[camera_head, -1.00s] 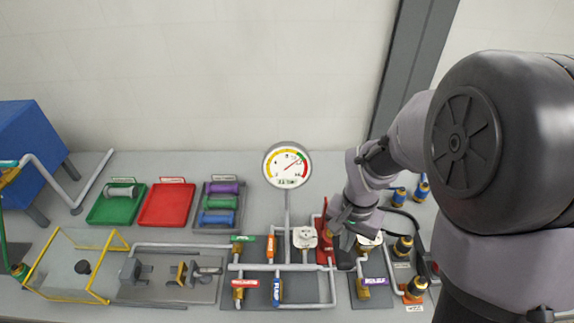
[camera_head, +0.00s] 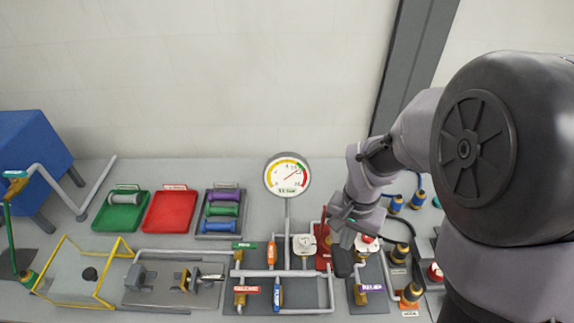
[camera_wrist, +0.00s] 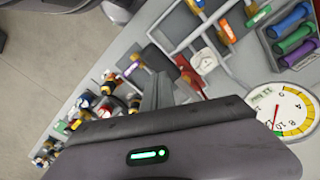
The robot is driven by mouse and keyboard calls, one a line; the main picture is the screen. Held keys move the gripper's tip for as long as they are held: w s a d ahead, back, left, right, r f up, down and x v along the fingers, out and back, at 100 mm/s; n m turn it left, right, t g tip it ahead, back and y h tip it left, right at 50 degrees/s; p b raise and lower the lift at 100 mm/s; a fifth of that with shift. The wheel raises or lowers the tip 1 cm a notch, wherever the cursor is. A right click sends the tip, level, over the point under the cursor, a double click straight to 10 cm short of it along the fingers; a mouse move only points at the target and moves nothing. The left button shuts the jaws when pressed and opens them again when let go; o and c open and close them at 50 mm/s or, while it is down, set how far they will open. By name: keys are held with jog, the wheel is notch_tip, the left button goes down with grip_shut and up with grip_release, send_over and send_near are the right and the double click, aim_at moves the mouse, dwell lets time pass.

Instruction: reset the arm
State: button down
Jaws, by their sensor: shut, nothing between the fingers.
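My arm comes in from the right in the head view and reaches down over the right part of the pump skid. My gripper (camera_head: 343,262) is low over the skid, just right of a red upright part (camera_head: 323,245). Its fingers also show in the wrist view (camera_wrist: 157,92), close together with nothing between them. The exact gap between the fingertips and the skid parts is hard to tell. My wrist and arm hide some of the fittings behind them.
A round pressure gauge (camera_head: 288,176) stands upright left of my arm. Pipes with coloured-handled valves (camera_head: 277,290) lie below it. Green (camera_head: 120,210) and red (camera_head: 170,211) trays, a rack of coloured cylinders (camera_head: 221,211) and a yellow-framed clear box (camera_head: 85,273) are farther left.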

jog(key=shift+b, duration=0.45)
jog(key=b, duration=0.2)
jog(key=t+b, duration=0.1)
jog(key=shift+s+a+b, duration=0.2)
jog(key=shift+s+b, duration=0.15)
jog(key=s+a+t+y+b, duration=0.1)
jog(key=s+t+b, duration=0.1)
jog(key=s+b, duration=0.4)
jog(key=s+a+f+n+t+y+b, duration=0.1)
jog(key=s+a+t+b, duration=0.1)
jog(key=s+b, duration=0.4)
jog(key=b, duration=0.3)
jog(key=shift+a+f+n+t, duration=0.25)
jog(key=shift+n+t, duration=0.05)
jog(key=shift+t, duration=0.1)
jog(key=shift+s, duration=0.1)
